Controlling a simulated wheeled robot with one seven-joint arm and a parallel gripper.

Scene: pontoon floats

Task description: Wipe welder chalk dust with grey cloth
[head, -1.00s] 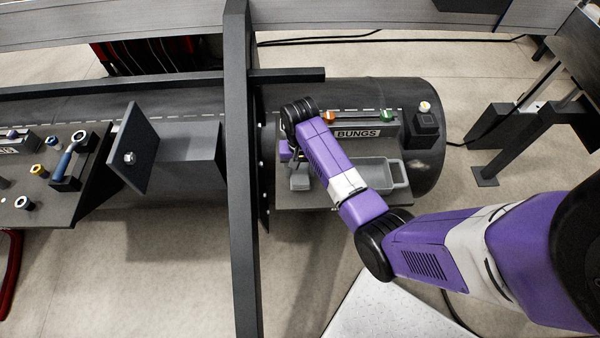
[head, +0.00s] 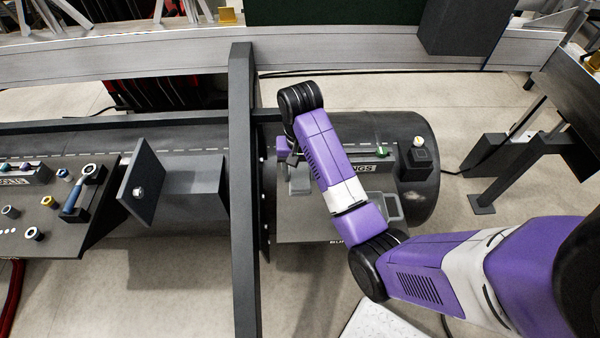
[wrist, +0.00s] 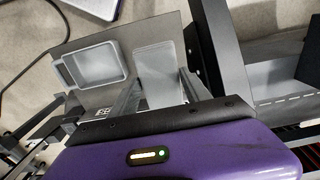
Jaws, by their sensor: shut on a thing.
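My gripper (wrist: 158,86) shows in the wrist view with its two fingers on either side of a pale grey piece, which looks like the grey cloth (wrist: 155,66). It is shut on that piece. In the head view my gripper (head: 291,152) is mostly hidden behind my purple arm, above the left part of the dark shelf with the BUNGS label. A bit of grey (head: 300,182) shows below it; I cannot tell whether it is the cloth. I cannot make out any chalk dust.
A grey tray (head: 392,212) sits on the shelf (head: 310,228), partly behind my arm; it also shows in the wrist view (wrist: 92,66). A green bung (head: 382,150) and a dark block (head: 419,157) are right. A dark upright post (head: 243,200) stands close left. Tools lie on the left board.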

